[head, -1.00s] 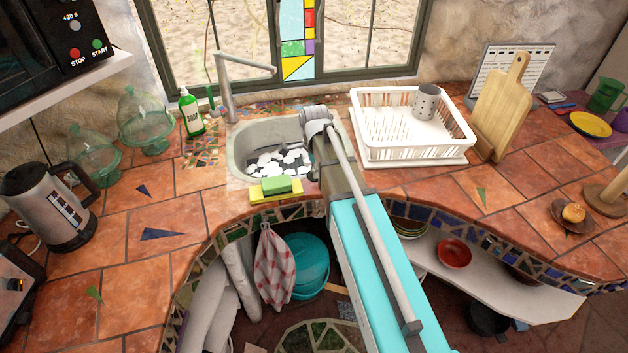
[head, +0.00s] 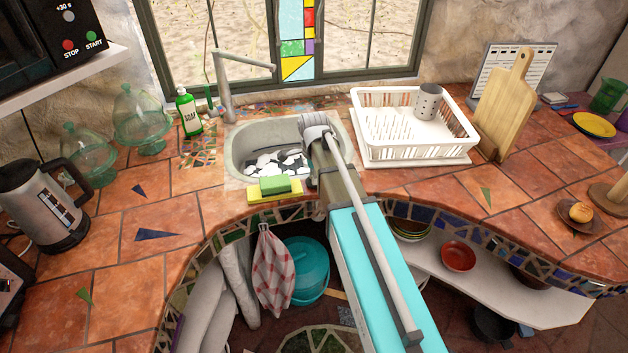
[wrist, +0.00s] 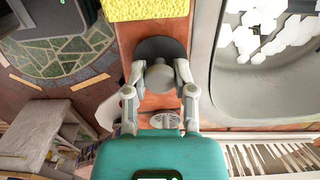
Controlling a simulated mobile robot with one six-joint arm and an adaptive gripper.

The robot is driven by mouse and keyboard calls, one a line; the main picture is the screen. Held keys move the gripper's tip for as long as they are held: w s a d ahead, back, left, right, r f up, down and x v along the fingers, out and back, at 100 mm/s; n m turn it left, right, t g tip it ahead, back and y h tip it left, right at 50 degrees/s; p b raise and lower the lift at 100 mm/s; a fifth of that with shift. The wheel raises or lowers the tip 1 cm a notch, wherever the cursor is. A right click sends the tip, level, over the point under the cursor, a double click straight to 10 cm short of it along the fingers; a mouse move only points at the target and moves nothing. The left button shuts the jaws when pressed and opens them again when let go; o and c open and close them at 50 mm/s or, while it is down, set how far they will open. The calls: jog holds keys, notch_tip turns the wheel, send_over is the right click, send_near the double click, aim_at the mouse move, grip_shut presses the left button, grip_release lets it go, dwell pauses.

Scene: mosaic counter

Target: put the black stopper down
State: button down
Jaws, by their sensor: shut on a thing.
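The black stopper (wrist: 152,47) shows in the wrist view as a dark disc with a grey knob. My gripper (wrist: 160,78) is shut on its knob, one finger on each side. The stopper is over the tiled counter strip (wrist: 158,101) between the sink and the counter's front edge. I cannot tell whether it touches the tiles. In the head view my arm hides the stopper and the gripper's fingers.
The sink (head: 236,150) holds black and white pieces and lies right of the stopper in the wrist view. A yellow sponge (wrist: 150,9) is just beyond the stopper. The dish rack (head: 455,150) stands right of the sink. Left counter tiles (head: 205,205) are clear.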

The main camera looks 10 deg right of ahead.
jog(key=shift+f, duration=0.1)
dwell(0.3)
jog(key=shift+f, duration=0.15)
jog(key=shift+c, duration=2.2)
grip_release()
jog(key=shift+r, duration=0.2)
notch_tip(320, 180, up, 12)
jog(key=p, duration=1.2)
